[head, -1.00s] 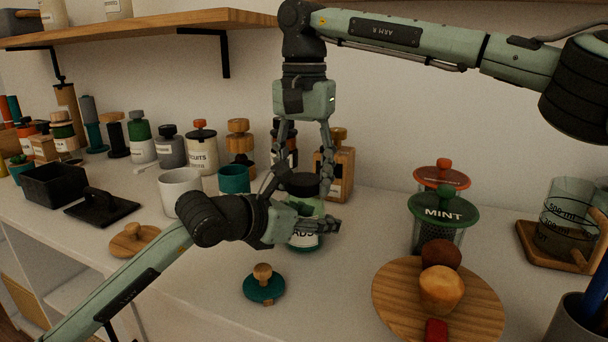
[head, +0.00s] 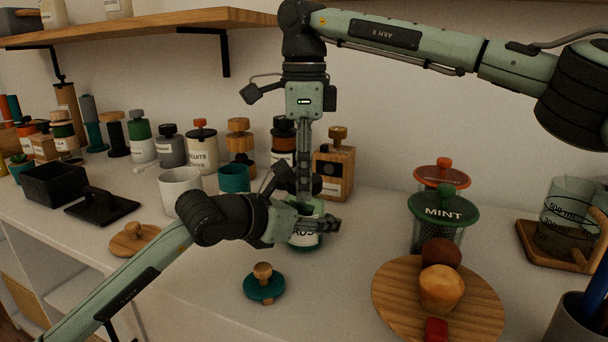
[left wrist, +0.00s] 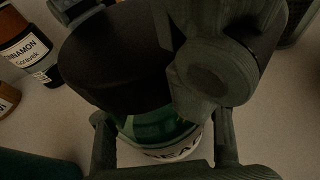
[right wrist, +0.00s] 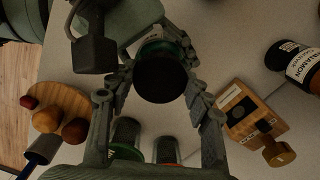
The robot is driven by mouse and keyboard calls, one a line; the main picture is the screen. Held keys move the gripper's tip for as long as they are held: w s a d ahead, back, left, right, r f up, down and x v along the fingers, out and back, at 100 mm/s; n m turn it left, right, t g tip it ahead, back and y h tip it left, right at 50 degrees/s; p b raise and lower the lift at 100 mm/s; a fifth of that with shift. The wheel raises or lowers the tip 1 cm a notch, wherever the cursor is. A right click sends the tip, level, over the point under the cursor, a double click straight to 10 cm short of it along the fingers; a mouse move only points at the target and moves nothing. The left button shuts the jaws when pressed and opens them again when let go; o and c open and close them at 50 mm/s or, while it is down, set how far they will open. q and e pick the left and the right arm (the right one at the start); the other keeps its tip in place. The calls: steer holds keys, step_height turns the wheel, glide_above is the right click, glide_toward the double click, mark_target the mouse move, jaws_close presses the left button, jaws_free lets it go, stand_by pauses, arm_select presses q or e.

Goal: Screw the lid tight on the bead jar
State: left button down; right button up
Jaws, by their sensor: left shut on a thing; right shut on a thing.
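The bead jar (head: 304,241) stands upright on the counter, with green in its upper part and a white label partly hidden by my left gripper. My left gripper (head: 318,226) is shut around the jar's body from the left; the jar (left wrist: 155,130) shows between its fingers in the left wrist view. The black lid (left wrist: 112,55) sits on top of the jar. My right gripper (head: 304,187) points straight down from above, shut on the lid, which shows between its fingers in the right wrist view (right wrist: 160,78). How tightly the lid sits cannot be told.
A teal lid with a wooden knob (head: 264,284) lies in front of the jar. A wooden bottle (head: 334,172) and a dark jar (head: 283,140) stand close behind. A white cup (head: 180,188) is to the left. The mint jar (head: 441,215) and round board (head: 390,290) are right.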

steer(key=o, duration=1.3)
steer(key=shift+r, duration=2.3)
steer(key=shift+c, duration=0.4)
